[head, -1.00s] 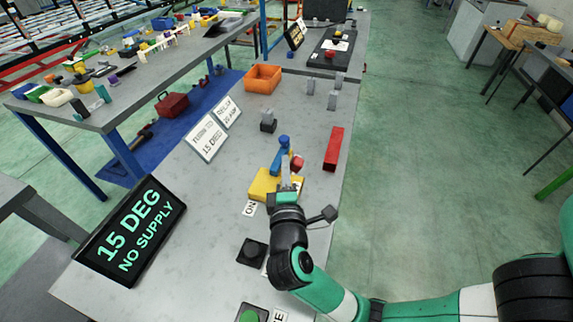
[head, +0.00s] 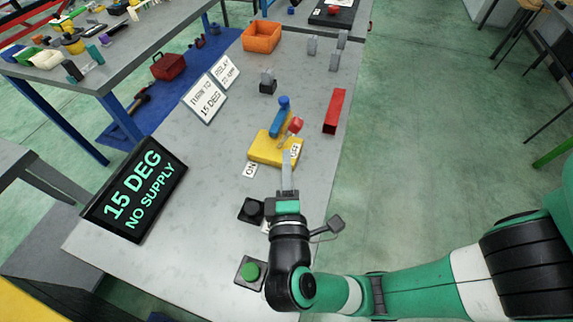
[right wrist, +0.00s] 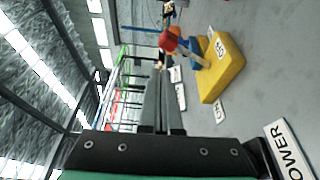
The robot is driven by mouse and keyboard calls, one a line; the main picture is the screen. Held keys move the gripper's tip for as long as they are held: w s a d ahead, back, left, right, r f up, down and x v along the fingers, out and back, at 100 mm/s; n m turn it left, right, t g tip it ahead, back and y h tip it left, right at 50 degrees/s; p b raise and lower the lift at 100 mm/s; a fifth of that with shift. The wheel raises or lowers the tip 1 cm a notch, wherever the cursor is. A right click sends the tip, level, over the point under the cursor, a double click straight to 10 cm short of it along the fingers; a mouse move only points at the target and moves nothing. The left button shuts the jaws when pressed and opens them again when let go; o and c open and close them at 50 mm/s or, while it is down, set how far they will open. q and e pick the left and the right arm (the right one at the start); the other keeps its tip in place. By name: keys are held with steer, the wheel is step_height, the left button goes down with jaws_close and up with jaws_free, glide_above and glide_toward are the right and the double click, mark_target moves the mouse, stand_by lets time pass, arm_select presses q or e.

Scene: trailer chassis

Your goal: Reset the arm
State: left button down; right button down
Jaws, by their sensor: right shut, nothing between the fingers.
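My right gripper (head: 288,172) reaches in from the lower right in the head view. Its fingers are shut and empty, just on the near side of the yellow switch base (head: 272,150). The switch base has a blue part (head: 280,118) and a lever with a red knob (head: 295,125), between ON and OFF labels. In the right wrist view the shut fingers (right wrist: 162,90) point ahead, with the yellow base (right wrist: 222,70) and red knob (right wrist: 169,41) beyond them to the right. My left gripper is not seen.
A dark screen (head: 137,190) reading "15 DEG NO SUPPLY" stands at the left. A black knob (head: 252,210) and a green button (head: 250,271) sit near the gripper. A red bar (head: 334,110), an orange bin (head: 262,36) and several grey blocks are farther back.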

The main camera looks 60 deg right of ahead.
steer(key=shift+v, duration=0.8)
